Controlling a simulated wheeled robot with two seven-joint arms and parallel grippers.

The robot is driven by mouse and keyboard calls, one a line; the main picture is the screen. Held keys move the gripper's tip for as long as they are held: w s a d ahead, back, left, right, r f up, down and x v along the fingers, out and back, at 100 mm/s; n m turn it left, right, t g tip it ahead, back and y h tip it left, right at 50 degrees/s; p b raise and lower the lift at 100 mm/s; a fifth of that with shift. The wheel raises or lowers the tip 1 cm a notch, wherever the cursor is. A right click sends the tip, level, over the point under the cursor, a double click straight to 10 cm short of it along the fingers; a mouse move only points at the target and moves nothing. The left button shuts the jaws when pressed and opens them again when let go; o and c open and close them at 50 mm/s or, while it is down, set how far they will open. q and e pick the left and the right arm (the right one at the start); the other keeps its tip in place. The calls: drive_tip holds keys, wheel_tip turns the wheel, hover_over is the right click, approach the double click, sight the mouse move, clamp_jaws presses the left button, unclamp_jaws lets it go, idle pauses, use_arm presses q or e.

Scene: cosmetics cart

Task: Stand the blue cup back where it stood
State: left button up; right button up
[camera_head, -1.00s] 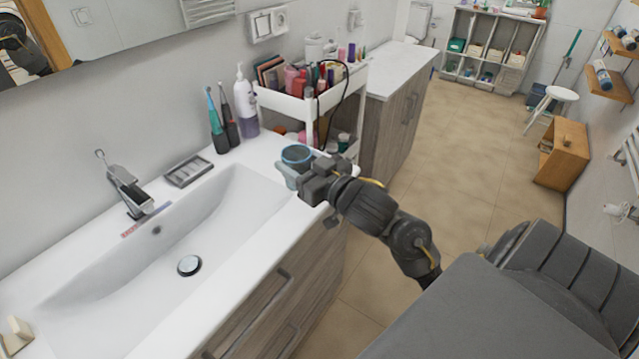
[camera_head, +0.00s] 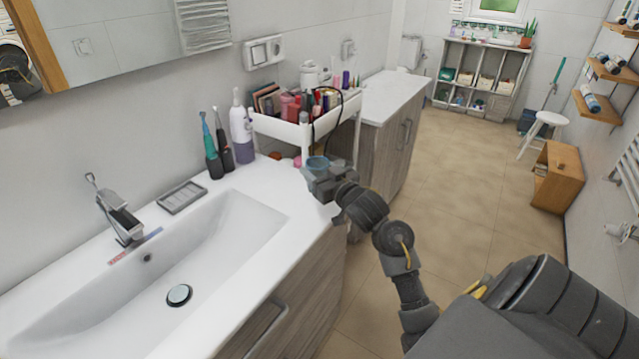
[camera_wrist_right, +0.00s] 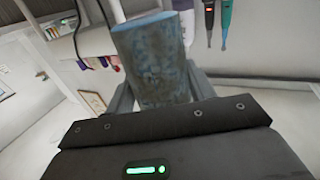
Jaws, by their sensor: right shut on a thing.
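The blue cup (camera_head: 317,163) is at the right end of the sink counter in the head view, in front of the white cart (camera_head: 277,127). My right gripper (camera_head: 318,176) is shut on it. In the right wrist view the cup (camera_wrist_right: 155,58) is a mottled blue cylinder between the fingers of my right gripper (camera_wrist_right: 160,92). The gripper and wrist hide the lower part of the cup in the head view, and I cannot tell whether its base touches anything. My left gripper is not in view.
The cart's top tray is crowded with cosmetics.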

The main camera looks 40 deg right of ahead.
drive_tip(key=shift+w+d+f, duration=0.25)
drive_tip(key=shift+f, duration=0.2)
drive_tip(key=shift+w+d+f, duration=0.25)
drive_tip(key=shift+f, duration=0.15)
wheel_tip(320, 180, down, 3)
drive_tip(key=shift+w+d+p, duration=0.15)
drive_tip(key=shift+p, duration=0.15)
drive_tip(key=shift+f, duration=0.25)
drive_tip(key=shift+f, duration=0.15)
drive_tip(key=o, duration=1.1)
